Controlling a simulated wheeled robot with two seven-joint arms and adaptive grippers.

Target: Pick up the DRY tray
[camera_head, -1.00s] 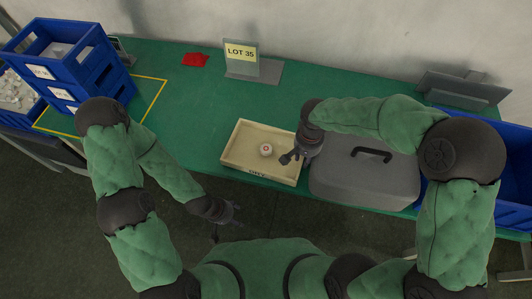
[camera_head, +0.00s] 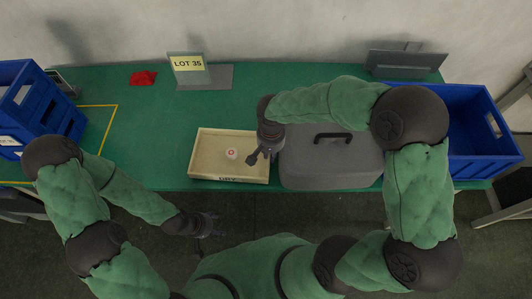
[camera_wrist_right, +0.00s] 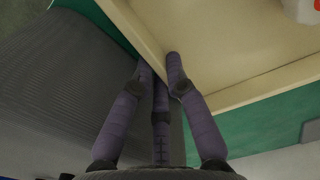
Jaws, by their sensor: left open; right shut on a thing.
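The DRY tray (camera_head: 208,167) is a shallow cream tray on the green table, near its front edge, with a "DRY" label on its front side. A small white round piece with a red mark (camera_head: 231,154) sits inside it. My right gripper (camera_head: 262,155) is at the tray's right side, shut on its wall. In the right wrist view the fingers (camera_wrist_right: 160,65) close on the tray's cream wall (camera_wrist_right: 136,30), one finger inside. My left gripper (camera_head: 212,222) is open and empty, in front of the table edge and away from the tray.
A grey case with a black handle (camera_head: 322,164) stands just right of the tray. A LOT 35 sign (camera_head: 188,65) and red cloth (camera_head: 143,78) are behind. Blue crates stand at left (camera_head: 62,115) and right (camera_head: 472,150). The table left of the tray is clear.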

